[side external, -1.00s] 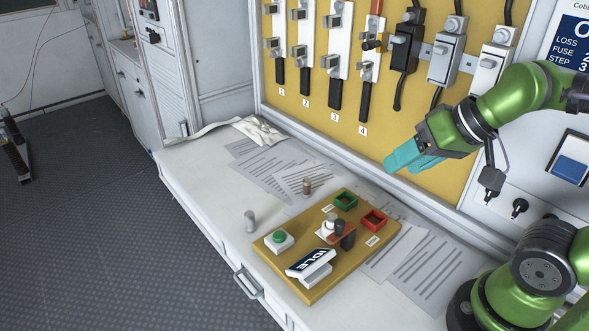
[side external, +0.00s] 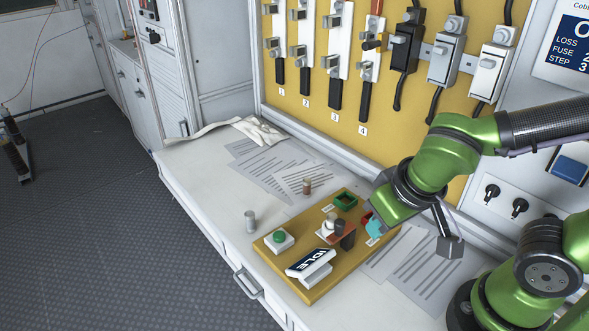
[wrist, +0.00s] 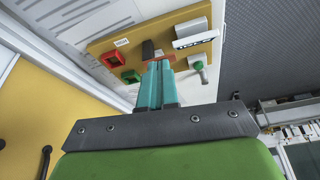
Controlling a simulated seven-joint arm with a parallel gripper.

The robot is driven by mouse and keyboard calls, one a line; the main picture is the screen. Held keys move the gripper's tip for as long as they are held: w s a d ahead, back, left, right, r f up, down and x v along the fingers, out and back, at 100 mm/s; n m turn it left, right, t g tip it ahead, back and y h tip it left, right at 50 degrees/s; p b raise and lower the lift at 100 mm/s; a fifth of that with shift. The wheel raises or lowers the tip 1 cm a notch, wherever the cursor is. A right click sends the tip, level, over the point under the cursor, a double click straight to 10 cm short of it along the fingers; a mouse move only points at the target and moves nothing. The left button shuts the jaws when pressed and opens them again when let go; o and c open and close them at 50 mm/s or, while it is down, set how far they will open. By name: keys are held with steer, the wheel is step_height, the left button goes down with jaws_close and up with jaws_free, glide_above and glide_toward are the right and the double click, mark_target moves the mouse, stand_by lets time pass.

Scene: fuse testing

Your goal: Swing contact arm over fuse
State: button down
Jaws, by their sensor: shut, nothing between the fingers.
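The contact arm (side external: 334,238) is a reddish-brown bar with an upright black handle (side external: 347,238), mounted on the mustard test board (side external: 312,288). The handle's top also shows just past my fingertips in the wrist view (wrist: 148,50). A pale cylindrical part (side external: 328,226) stands beside the arm; I cannot tell whether it is a fuse. A brown fuse (side external: 306,186) and a grey fuse (side external: 250,222) stand upright on the bench. My gripper (side external: 372,228) is shut and empty, with teal fingers pointing down at the board's right side, near the handle. The fingers partly cover the contact arm in the wrist view.
The board also carries a green button (side external: 279,237), an IDLE sign (side external: 311,262), a green bin (side external: 345,201) and a red bin (side external: 367,217) beside my gripper. Papers (side external: 421,275) lie around it. A yellow switch panel (side external: 300,92) rises behind. The bench's left front is clear.

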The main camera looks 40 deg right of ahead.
mark_target(338, 230)
steer(key=w+f, duration=0.5)
steer(key=w, duration=0.1)
steer(key=shift+d+f, duration=0.2)
steer(key=shift+d, duration=0.25)
steer(key=shift+w+a+m+h, duration=0.25)
steer(key=shift+w+m+h, duration=0.15)
steer(key=shift+m, duration=0.6)
steer(key=shift+w+a+m+g+h, duration=0.15)
steer(key=shift+w+m, duration=0.05)
steer(key=shift+m, duration=0.35)
steer(key=shift+w+a+m+g+h, duration=0.1)
steer(key=shift+w+m+g+h, duration=0.1)
steer(key=shift+m, duration=0.35)
steer(key=w+m, duration=0.1)
steer(key=m, duration=0.1)
steer(key=w+m+g+h, duration=0.1)
steer(key=m, duration=0.1)
steer(key=shift+a, duration=0.15)
steer(key=shift+w+d+m+g+h, duration=0.2)
steer(key=shift+w+d+m+g, duration=0.3)
steer(key=shift+m, duration=1.15)
steer(key=shift+w+d+m+g+h, duration=0.15)
steer(key=shift+w+m+g, duration=0.55)
steer(key=shift+m, duration=0.9)
steer(key=shift+w+d+m+g+h, duration=0.2)
steer(key=shift+w+d+m+g, duration=0.35)
steer(key=shift+m, duration=1.1)
steer(key=shift+w+a, duration=0.15)
